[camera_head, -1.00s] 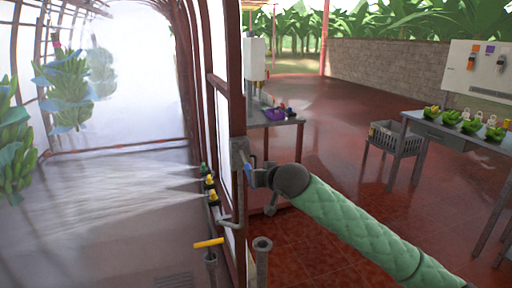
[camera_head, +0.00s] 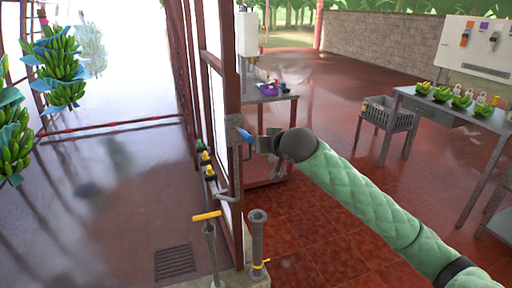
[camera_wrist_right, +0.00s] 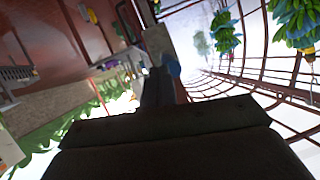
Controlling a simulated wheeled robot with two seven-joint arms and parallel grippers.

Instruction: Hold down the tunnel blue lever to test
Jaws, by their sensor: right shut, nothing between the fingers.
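The blue lever (camera_head: 245,136) sticks out from a grey plate on the red-brown post at the tunnel's near edge. It also shows in the wrist view (camera_wrist_right: 173,66), just right of the fingertips. My right gripper (camera_head: 261,143) is shut and empty, with its tips close by the lever's right end. I cannot tell whether they touch it. Several nozzles (camera_head: 206,158) with yellow and green parts sit on the tunnel side of the post, and no spray comes from them. My left gripper is not in view.
Banana bunches (camera_head: 58,65) hang in the tunnel at the left. A yellow-handled valve (camera_head: 207,216) and a short grey pipe (camera_head: 257,235) stand below the post. A small table (camera_head: 283,98) is behind my gripper. A table with fruit (camera_head: 455,118) stands right, past open red floor.

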